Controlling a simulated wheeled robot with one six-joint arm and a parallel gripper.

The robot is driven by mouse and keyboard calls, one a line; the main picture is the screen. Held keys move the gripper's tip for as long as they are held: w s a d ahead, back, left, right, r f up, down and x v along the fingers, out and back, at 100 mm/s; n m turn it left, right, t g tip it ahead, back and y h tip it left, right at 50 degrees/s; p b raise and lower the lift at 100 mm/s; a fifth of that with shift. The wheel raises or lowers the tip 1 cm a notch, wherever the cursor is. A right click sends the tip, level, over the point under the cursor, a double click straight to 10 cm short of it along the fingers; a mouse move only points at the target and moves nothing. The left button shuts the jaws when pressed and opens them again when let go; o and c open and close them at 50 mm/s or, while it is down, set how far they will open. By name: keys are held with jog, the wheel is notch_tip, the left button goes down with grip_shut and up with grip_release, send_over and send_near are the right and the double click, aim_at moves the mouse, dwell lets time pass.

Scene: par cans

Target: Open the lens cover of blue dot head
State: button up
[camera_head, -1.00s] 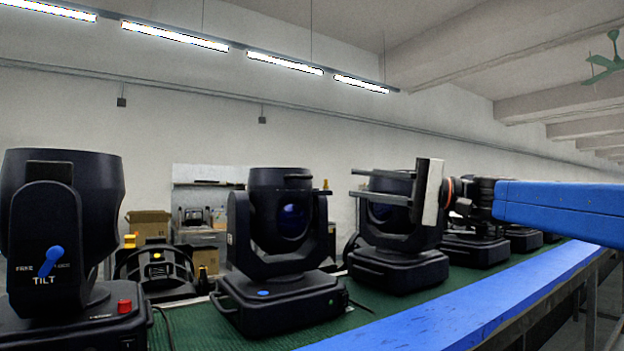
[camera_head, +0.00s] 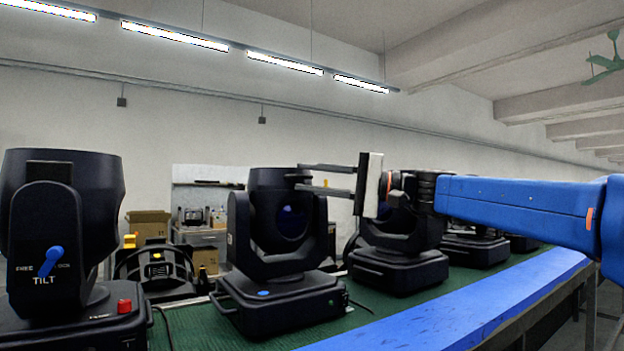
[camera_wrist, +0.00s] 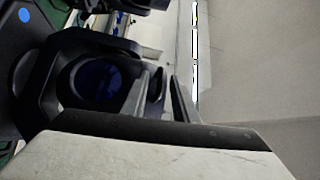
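The blue dot head (camera_head: 275,255) is a black moving-head light, upright on the bench, with a blue dot (camera_head: 263,293) on its base. Its dark blue lens (camera_head: 292,221) faces right; the lens (camera_wrist: 97,80) and blue dot (camera_wrist: 24,15) also show in the wrist view. A dark tab sits at the head's top front edge, partly behind my fingers; I cannot tell its exact link to the lens cover. My gripper (camera_head: 299,176) is open, its two grey fingers apart, tips at that top edge. In the wrist view my gripper's fingers (camera_wrist: 158,90) have a dark curved piece between them; contact is unclear.
Another head with a TILT lever (camera_head: 50,260) stands at left. More heads (camera_head: 398,262) stand in a row at right, close below my arm. The green bench top (camera_head: 350,318) has a blue front edge (camera_head: 470,310). Cardboard boxes (camera_head: 148,225) are behind.

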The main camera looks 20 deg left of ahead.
jog(key=shift+c, duration=0.5)
grip_shut()
dwell(0.8)
